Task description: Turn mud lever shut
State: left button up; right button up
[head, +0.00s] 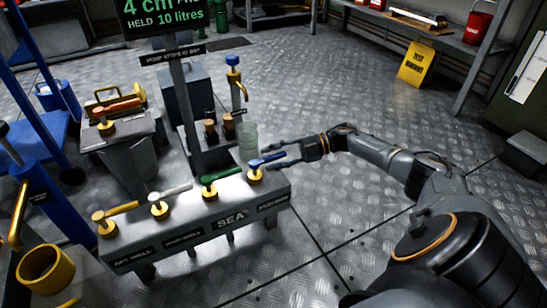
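A grey manifold bench (200,237) carries a row of levers on brass bodies: yellow (123,208), white (175,190), green (222,175) and blue (268,159). One front plate reads SEA; the other plates are too small to read surely, so I cannot tell which lever is mud. An orange-handled lever (120,106) sits on a separate grey box behind, at the left. My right gripper (268,157) is at the blue lever at the bench's right end, its two dark fingers apart, on either side of the handle. Contact cannot be told. My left gripper is out of view.
A sign post (184,100) rises behind the bench, with a clear cylinder (247,141) and blue-topped tap (234,85) near my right gripper. Blue pipework (55,205) and a yellow cup (46,268) stand at left. The floor at right is open up to a yellow sign (417,64).

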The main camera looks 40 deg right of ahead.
jog(key=v, duration=1.2)
dwell(0.6)
